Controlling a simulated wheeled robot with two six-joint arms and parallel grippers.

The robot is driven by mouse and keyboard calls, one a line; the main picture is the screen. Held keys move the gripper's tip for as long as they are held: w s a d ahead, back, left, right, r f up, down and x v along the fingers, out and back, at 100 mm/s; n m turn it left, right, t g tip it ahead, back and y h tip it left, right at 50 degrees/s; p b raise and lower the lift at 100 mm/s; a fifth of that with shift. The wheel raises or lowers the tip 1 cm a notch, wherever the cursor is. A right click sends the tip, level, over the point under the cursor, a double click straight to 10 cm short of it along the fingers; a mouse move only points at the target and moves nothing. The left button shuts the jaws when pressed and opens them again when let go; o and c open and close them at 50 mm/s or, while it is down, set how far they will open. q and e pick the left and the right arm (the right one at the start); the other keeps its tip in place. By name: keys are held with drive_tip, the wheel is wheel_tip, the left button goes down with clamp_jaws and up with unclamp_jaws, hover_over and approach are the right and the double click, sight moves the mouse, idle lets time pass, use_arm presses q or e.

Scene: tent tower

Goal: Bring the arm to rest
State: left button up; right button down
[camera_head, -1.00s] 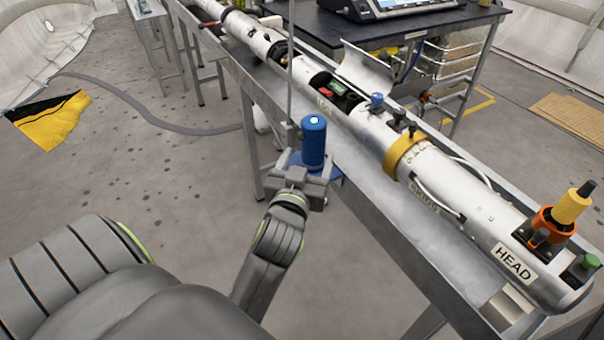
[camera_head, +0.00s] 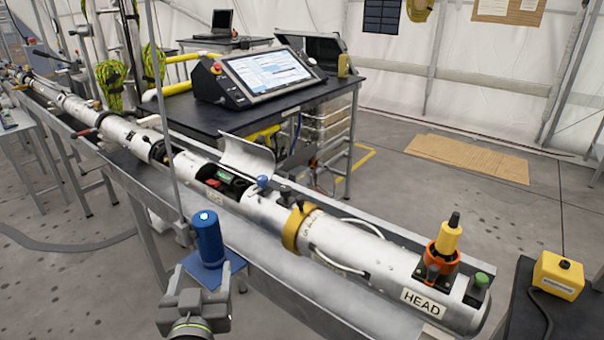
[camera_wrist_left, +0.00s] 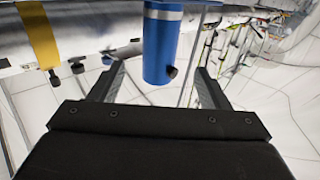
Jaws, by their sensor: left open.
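My left gripper (camera_head: 199,277) is in the lower left of the head view. It is open, with its two fingers apart. A blue cylinder (camera_head: 208,240) stands upright just beyond the fingers, over a blue plate (camera_head: 228,270) at the near side of the metal trough. In the left wrist view the blue cylinder (camera_wrist_left: 161,50) shows in the gap between the open fingers (camera_wrist_left: 160,88), with space on both sides; the gripper does not hold it. I cannot tell how far past the fingertips the cylinder is. My right gripper is not in view.
A long white tube marked HEAD (camera_head: 385,270) lies in the metal trough (camera_head: 290,275) beyond the gripper. A black table (camera_head: 190,117) with a console (camera_head: 265,75) stands behind. A yellow box (camera_head: 558,275) sits at the right. The floor at the lower left is clear.

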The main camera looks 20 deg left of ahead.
use_arm(q)
drive_tip(key=s+a+f+m+g+h, duration=0.1)
drive_tip(key=s+f+m+g+h, duration=0.35)
drive_tip(key=s+f+g, duration=1.25)
drive_tip(key=s+a+f+t+h+p, duration=0.1)
drive_tip(key=s+f, duration=0.1)
drive_tip(key=f, duration=1.2)
drive_tip(key=s+a+f+t+p, duration=0.1)
drive_tip(key=f+t, duration=0.1)
drive_tip(key=f, duration=1.1)
drive_tip(key=s+d+f+g+p, duration=0.1)
drive_tip(key=s+f, duration=1.3)
drive_tip(key=s, duration=0.1)
drive_tip(key=shift+d, duration=0.3)
drive_tip(key=shift+n+h, duration=0.25)
